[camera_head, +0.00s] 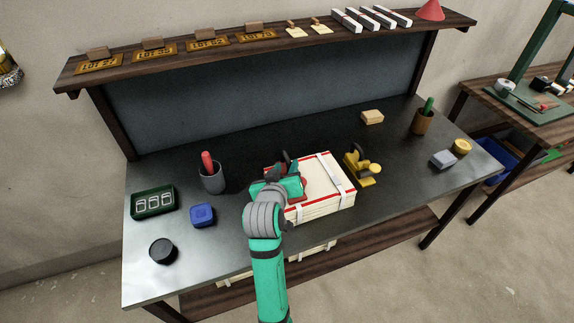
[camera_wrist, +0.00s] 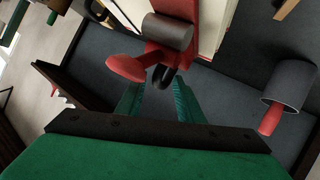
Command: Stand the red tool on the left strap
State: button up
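The red tool (camera_wrist: 160,48) is at the left part of the pale, red-edged box (camera_head: 331,203). In the wrist view it shows a red knob, a grey cylinder and a black loop. In the head view my gripper hides much of it. My gripper (camera_wrist: 158,92) has its two green fingers apart, with the black loop just beyond their tips. The left strap (camera_head: 297,214) shows on the box's front side; its top part is mostly hidden, so I cannot tell how squarely the tool stands on it. The right strap (camera_head: 335,172) is bare.
A yellow tool (camera_head: 361,168) stands right of the box. A grey cup (camera_head: 212,181) with a red-handled item, a blue block (camera_head: 203,215), a green tray (camera_head: 153,201) and a black puck (camera_head: 163,251) are at left. A shelf (camera_head: 270,46) spans the back.

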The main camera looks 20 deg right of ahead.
jog(key=v, duration=1)
jog(key=s+a+f+n+t+y, duration=0.1)
jog(key=s+a+f+n+y, duration=0.1)
jog(key=s+a+f, duration=0.45)
jog(key=s+a+f+n+t+y, duration=0.1)
jog(key=s+a+f+y, duration=0.2)
jog(key=s+f, duration=0.6)
jog(key=s+a+y, duration=0.1)
jog(key=s+a, duration=0.1)
jog(key=s, duration=0.8)
jog(key=s+a+m+t, duration=0.1)
jog(key=s+a, duration=0.1)
jog(key=s, duration=0.7)
jog(key=shift+s+a+t+y, duration=0.25)
jog(key=shift+s+t+y, duration=0.05)
jog(key=shift+s+y, duration=0.1)
